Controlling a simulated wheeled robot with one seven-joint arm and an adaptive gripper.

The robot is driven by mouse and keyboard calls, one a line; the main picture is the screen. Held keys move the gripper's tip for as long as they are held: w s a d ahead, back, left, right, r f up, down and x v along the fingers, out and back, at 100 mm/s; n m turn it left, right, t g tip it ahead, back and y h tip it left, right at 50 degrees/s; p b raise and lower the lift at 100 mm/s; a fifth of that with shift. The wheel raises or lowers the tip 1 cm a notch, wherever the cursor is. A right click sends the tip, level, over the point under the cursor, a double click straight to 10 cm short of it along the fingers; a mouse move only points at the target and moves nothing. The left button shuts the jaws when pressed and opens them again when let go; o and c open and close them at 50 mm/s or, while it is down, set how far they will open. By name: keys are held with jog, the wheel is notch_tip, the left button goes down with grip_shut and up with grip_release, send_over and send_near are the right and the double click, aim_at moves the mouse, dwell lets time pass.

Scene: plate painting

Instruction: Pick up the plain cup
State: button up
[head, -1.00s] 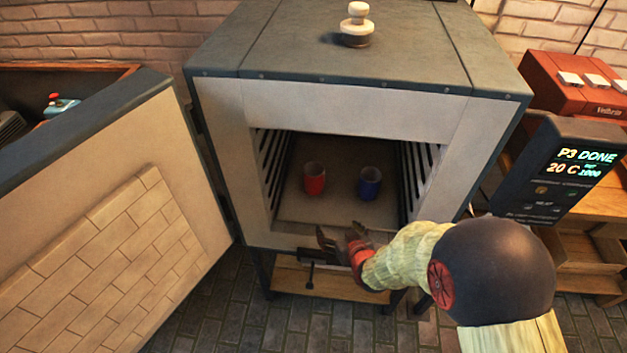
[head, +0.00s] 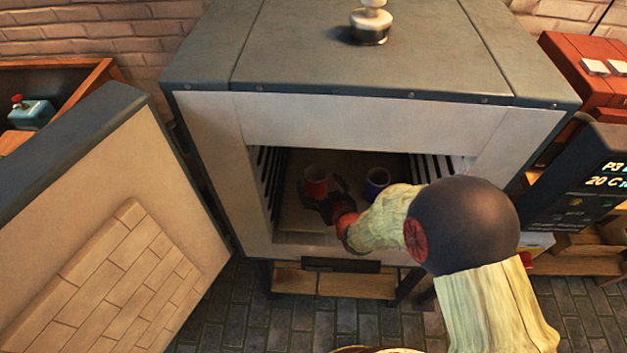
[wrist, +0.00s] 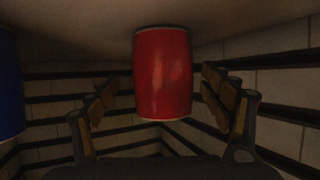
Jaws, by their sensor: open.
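A red cup (head: 316,181) stands inside the open kiln, left of a dark blue cup (head: 377,179). In the wrist view the red cup (wrist: 162,72) has a plain surface with no clear pattern and appears upside down, centred ahead between my fingers. The blue cup (wrist: 10,85) is cut off at the left edge there. My gripper (head: 328,200) is open inside the kiln, right by the red cup, and hides its lower part. In the wrist view my gripper (wrist: 160,95) has a finger on each side, with gaps to the cup. Whether the blue cup bears a pattern is unclear.
The kiln (head: 345,120) has slotted side walls close to both sides of its opening. Its door (head: 110,220) stands open at the left. A control panel (head: 590,185) is at the right. The kiln floor in front of the cups is partly hidden by my arm.

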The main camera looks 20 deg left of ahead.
aim_at(312, 175)
jog(key=b+x, duration=0.2)
jog(key=x, duration=0.4)
jog(key=shift+w+a+r, duration=0.1)
jog(key=shift+a, duration=0.2)
jog(key=shift+c, duration=1)
jog(key=c, duration=1.4)
jog(key=shift+c, duration=0.4)
